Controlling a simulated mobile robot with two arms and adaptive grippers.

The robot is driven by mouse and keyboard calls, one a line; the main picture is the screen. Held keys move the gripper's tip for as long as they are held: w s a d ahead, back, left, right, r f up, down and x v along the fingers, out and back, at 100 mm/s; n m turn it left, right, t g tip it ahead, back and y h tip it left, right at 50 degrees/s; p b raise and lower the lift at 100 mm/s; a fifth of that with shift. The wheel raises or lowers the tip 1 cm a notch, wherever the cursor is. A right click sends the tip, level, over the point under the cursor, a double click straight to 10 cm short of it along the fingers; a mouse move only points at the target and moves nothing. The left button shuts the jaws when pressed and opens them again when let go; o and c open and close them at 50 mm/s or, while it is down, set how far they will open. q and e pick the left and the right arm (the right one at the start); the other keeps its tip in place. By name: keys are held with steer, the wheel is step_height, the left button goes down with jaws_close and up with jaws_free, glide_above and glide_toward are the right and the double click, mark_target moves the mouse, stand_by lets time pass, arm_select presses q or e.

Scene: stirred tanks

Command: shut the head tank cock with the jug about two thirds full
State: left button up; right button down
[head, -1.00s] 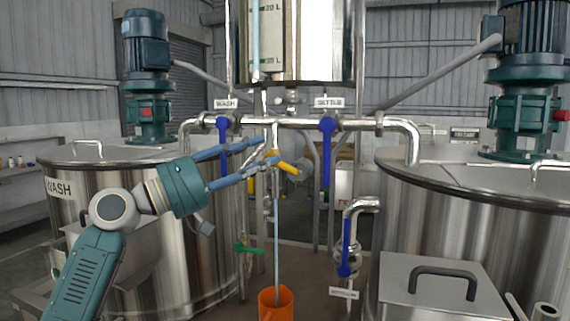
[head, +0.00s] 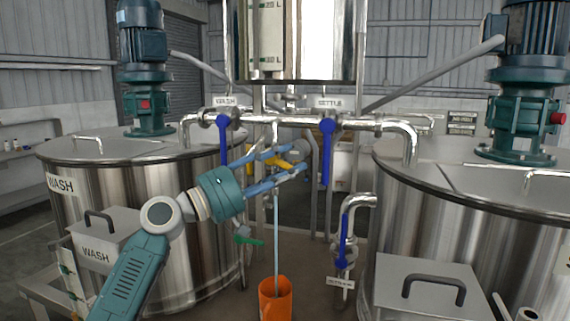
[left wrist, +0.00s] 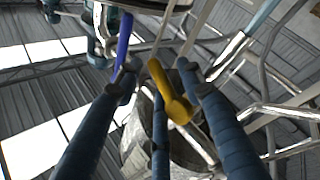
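The yellow cock handle (head: 259,160) sits on the outlet pipe below the head tank (head: 300,45), partly hidden by my fingers. In the left wrist view the yellow handle (left wrist: 171,92) lies between my spread fingers. My left gripper (head: 299,158) is open around it; I cannot tell whether a finger touches it. A thin pale blue stream (head: 276,235) runs down from the outlet into the orange jug (head: 275,300). The jug stands upright on the floor; its level cannot be read from here. My right gripper is not in view.
Blue-handled valves hang on the pipe at left (head: 223,145) and right (head: 326,155). A lower valve with a blue handle (head: 343,240) and a green lever (head: 248,240) are nearby. Large steel tanks stand left (head: 165,235) and right (head: 440,220).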

arm_select(q)
jaws_close()
steer(key=shift+d+f+b, duration=0.1)
steer(key=shift+b, duration=0.4)
steer(key=n+t+b, duration=0.1)
steer(key=n+b, duration=0.1)
steer(key=r+n+t+b, duration=0.1)
steer(key=n+t+b, duration=0.1)
steer(key=b, duration=0.1)
steer(key=shift+d+n+h, duration=0.1)
steer(key=shift+n+h, duration=0.2)
steer(key=shift+h, duration=0.1)
steer(key=shift+r+n+t, duration=0.35)
steer(key=shift+n+t, duration=0.35)
steer(key=shift+r, duration=0.1)
steer(key=shift+o, duration=0.5)
jaws_free()
